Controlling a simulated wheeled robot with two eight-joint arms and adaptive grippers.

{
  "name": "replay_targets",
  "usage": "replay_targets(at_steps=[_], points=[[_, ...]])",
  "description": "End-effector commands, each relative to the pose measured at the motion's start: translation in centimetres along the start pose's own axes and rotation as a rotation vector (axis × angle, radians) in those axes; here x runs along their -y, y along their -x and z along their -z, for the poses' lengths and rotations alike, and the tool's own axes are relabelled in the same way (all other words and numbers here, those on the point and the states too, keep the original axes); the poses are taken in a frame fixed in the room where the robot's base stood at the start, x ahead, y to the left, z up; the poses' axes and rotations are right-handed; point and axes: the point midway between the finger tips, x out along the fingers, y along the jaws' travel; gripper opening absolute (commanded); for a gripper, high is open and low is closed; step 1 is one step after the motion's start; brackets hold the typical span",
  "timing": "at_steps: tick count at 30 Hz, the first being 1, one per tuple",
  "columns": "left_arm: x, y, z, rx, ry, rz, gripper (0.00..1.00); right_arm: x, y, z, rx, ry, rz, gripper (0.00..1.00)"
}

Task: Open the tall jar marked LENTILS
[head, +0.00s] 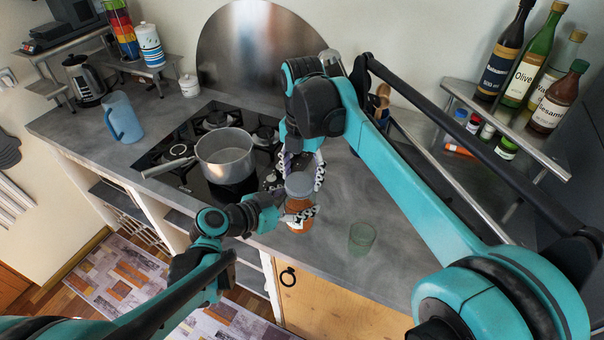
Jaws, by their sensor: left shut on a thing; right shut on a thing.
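A tall jar (298,205) with orange-brown contents stands on the counter near its front edge, right of the stove. Its label cannot be read from here. A grey lid (300,186) shows at its top. My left gripper (296,217) comes in from the left and is shut on the lower part of the jar's body. My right gripper (303,174) reaches down from above and is shut on the lid, with fingers on both sides. The fingers hide parts of the jar, and I cannot tell whether the lid is loose.
A grey saucepan (225,152) sits on the gas stove (176,139), left of the grippers. A green glass (361,238) stands to the right of the jar. A blue pitcher (121,117) stands farther left. Bottles and spice jars fill the right shelf (520,129). Counter space right of the glass is clear.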

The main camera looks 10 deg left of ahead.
Motion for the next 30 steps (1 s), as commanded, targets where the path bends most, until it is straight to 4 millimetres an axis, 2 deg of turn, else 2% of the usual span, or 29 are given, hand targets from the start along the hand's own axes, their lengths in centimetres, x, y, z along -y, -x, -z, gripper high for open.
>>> replay_targets(at_steps=[30], points=[[0.0,0.0,0.0,-0.001,0.001,0.001,0.0,0.0,2.2,0.0,-0.001,-0.001,0.001,0.23]])
